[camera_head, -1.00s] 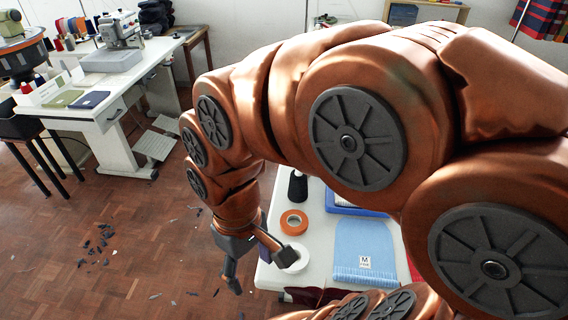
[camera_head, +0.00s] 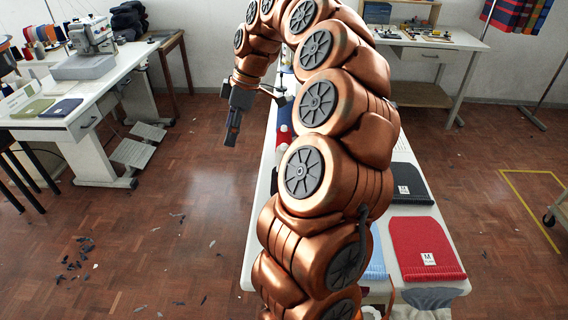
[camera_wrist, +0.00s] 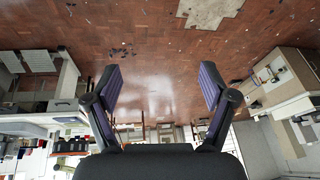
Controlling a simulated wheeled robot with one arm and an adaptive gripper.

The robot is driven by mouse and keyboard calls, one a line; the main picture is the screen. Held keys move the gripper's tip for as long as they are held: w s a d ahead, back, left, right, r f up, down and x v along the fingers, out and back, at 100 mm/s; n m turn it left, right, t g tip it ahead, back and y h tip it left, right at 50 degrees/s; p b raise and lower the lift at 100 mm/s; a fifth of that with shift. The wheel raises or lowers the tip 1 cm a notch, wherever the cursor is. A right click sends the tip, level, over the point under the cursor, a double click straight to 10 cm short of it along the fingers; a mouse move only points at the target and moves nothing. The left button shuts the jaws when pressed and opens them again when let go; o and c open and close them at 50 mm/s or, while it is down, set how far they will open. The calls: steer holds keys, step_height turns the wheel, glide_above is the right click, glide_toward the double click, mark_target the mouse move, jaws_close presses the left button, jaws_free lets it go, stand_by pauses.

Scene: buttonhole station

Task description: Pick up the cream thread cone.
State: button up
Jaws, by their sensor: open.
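I cannot make out a cream thread cone in either current view; part of the white table (camera_head: 258,245) is hidden behind my arm. My gripper (camera_head: 257,120) is open and empty in the head view, in the air at the left edge of that table. In the wrist view my gripper (camera_wrist: 160,70) shows its two fingers spread wide, with only distant floor between them. A small red item (camera_head: 284,135) stands on the table just right of my gripper, partly covered by my arm.
A red knitted panel (camera_head: 425,248) and a black one (camera_head: 408,184) lie on the table's right side, a light blue piece (camera_head: 376,263) beside my arm. A sewing machine table (camera_head: 95,115) stands left. Open wooden floor (camera_head: 180,210) with scraps lies between.

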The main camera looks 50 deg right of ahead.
steer(key=d+f, duration=0.3)
steer(key=d, duration=0.6)
glide_above(286, 144)
steer(key=s+d, duration=0.1)
steer(key=s, duration=0.1)
step_height(286, 144, down, 5)
steer(key=shift+w+f+t+h, duration=0.15)
steer(key=shift+f+t+h, duration=0.2)
steer(key=shift+f, duration=0.2)
steer(key=shift+w+p+x, duration=0.15)
steer(key=shift+p+x, duration=0.2)
steer(key=shift+x, duration=1.15)
steer(key=shift+w+p+x, duration=0.15)
steer(key=shift+p+x, duration=0.2)
steer(key=shift+x, duration=1.2)
steer(key=shift+d, duration=0.15)
steer(key=shift+c, duration=0.2)
jaws_close()
